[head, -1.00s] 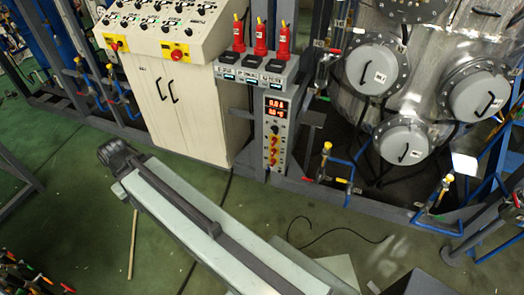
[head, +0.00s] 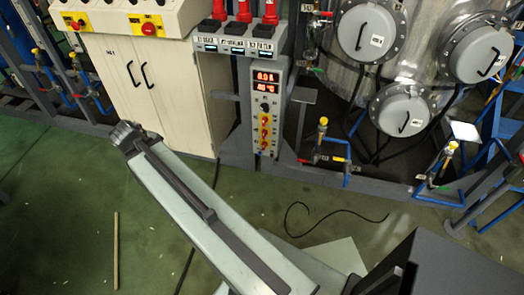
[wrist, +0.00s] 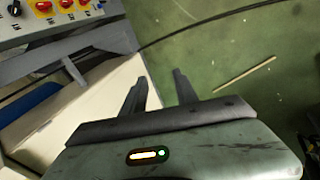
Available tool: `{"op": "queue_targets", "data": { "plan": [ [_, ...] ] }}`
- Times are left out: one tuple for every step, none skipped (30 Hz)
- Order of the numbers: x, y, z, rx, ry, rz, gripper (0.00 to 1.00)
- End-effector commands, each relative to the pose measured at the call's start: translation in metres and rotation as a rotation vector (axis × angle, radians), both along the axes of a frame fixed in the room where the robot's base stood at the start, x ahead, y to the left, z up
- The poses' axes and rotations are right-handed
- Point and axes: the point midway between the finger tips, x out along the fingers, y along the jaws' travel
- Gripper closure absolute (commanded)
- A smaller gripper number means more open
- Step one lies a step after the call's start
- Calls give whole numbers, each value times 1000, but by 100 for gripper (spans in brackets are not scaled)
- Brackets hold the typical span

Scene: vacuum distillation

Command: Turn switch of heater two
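A narrow grey control box (head: 247,122) with two red number displays (head: 266,81) stands right of the white cabinet in the head view. A black knob (head: 265,107) and several red switches on yellow plates (head: 265,132) run down its front. The labels are too small to read, so I cannot tell which switch is heater two. In the wrist view, a black knob (wrist: 14,9) and red switches on yellow plates (wrist: 66,4) show at the top left edge. My gripper (wrist: 158,75) is open and empty, its two fingers apart and clear of the switches.
The white cabinet (head: 165,95) stands left of the box. Red-handled units (head: 243,12) sit above it. Blue pipes with yellow valves (head: 323,122) and a steel vessel (head: 352,65) are to the right. Green floor (head: 60,210) is open at the left, with a thin stick (head: 116,250) and cables.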

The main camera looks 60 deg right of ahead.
Motion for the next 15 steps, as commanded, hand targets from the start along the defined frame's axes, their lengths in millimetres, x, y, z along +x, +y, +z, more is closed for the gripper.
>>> {"op": "queue_targets", "data": {
  "plan": [
    [-1,-38,-51,-85,-3,32,65],
    [-1,-59,-61,-141,1,60,65],
    [-3,-87,-74,-216,11,95,65],
    [-5,-107,-83,-273,22,123,65],
    [-8,-127,-91,-329,36,150,65],
    [-12,-153,-102,-404,61,187,65],
    [-15,-171,-110,-461,82,215,65],
    [-19,-190,-118,-517,109,244,65],
    [-25,-213,-128,-590,146,282,65],
    [-31,-230,-135,-644,180,310,65],
    [-36,-246,-142,-696,216,340,65],
    [-43,-266,-152,-766,269,380,65],
    [-49,-281,-159,-814,311,409,65],
    [-55,-295,-166,-864,357,440,65],
    [-64,-312,-176,-924,422,480,65]
  ]
}}
